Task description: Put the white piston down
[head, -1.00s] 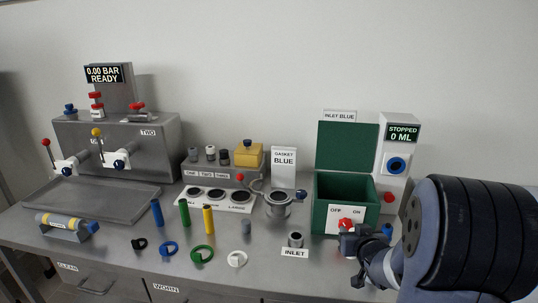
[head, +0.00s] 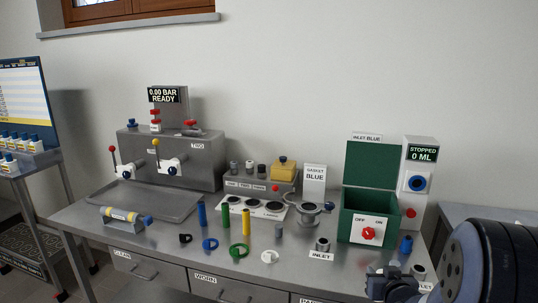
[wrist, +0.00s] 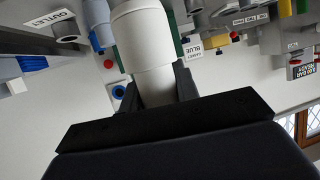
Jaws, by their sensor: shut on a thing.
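The white piston (wrist: 145,45) is a thick white cylinder with a narrower lower part, large in the wrist view. My gripper (wrist: 158,85) is shut on its narrow part, with a dark finger on each side. In the head view my gripper (head: 392,283) is at the lower right, in front of the bench's right end. I cannot make out the piston there. In the wrist view the piston appears clear of other things, but its far end is cut off by the picture edge.
The steel bench (head: 165,235) carries coloured cylinders, rings, a green box (head: 367,215) and a metal pot (head: 308,216). A grey tray (head: 145,203) lies at left. A grey socket (head: 418,271) stands beside my gripper. A side table with blue-topped items (head: 20,150) stands far left.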

